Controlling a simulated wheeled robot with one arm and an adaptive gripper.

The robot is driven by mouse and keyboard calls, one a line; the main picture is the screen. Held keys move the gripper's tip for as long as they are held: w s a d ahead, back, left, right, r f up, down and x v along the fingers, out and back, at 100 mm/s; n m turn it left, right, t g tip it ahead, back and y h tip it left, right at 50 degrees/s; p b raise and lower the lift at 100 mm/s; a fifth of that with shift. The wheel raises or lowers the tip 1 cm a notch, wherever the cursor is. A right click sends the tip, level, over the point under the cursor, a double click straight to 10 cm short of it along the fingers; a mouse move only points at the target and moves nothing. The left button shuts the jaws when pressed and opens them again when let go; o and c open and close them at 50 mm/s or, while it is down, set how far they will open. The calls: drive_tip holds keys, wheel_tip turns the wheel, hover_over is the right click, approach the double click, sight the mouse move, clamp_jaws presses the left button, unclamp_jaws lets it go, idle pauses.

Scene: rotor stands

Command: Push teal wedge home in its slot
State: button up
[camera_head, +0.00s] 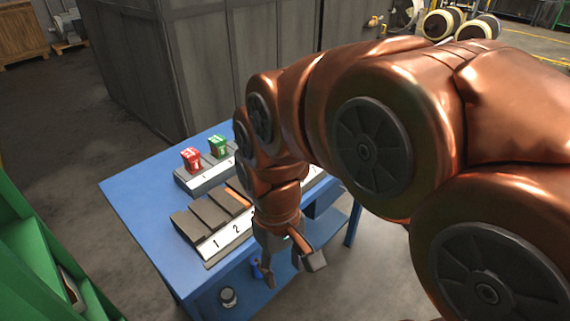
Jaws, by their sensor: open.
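A dark slotted block with a white front strip numbered 1 and 2 (204,222) stands on the blue table (135,185). Its right part is hidden behind my arm. I cannot make out a teal wedge; it may be hidden. My gripper (290,272) hangs in front of the table's near edge, to the right of the strip's visible numbers. Its fingers are spread apart, with nothing seen between them.
Behind the slotted block, a grey rack (190,182) bears a red block (191,160) and a green block (218,146). A small can (228,297) is low by the table. Green shelving (35,250) stands at left. The table's left part is clear.

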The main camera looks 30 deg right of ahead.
drive_tip(key=w+d+f+b, duration=0.1)
drive_tip(key=w+d+b, duration=0.3)
drive_tip(key=w, duration=0.5)
drive_tip(key=w+d+f+b, duration=0.15)
drive_tip(key=w+d, duration=0.35)
drive_tip(key=w, duration=0.5)
drive_tip(key=w+d+f+b, duration=0.1)
drive_tip(key=w+d, duration=0.3)
drive_tip(key=w+d+f+n+t+b, duration=0.1)
drive_tip(key=w+d+f+b, duration=0.1)
drive_tip(key=w+d, duration=0.2)
drive_tip(key=w+d+f+n+b, duration=0.1)
drive_tip(key=w+d+f+b, duration=0.1)
drive_tip(key=w+d, duration=0.2)
drive_tip(key=shift+w+d+f+t, duration=0.2)
drive_tip(key=shift+w+d+t, duration=0.1)
drive_tip(key=shift+d, duration=0.4)
drive_tip(key=shift+w+d+f, duration=0.1)
drive_tip(key=shift+w+d, duration=0.15)
drive_tip(key=shift+d, duration=0.15)
drive_tip(key=shift+f, duration=0.1)
drive_tip(key=shift+f+p, duration=0.85)
drive_tip(key=shift+f, duration=3)
clamp_jaws()
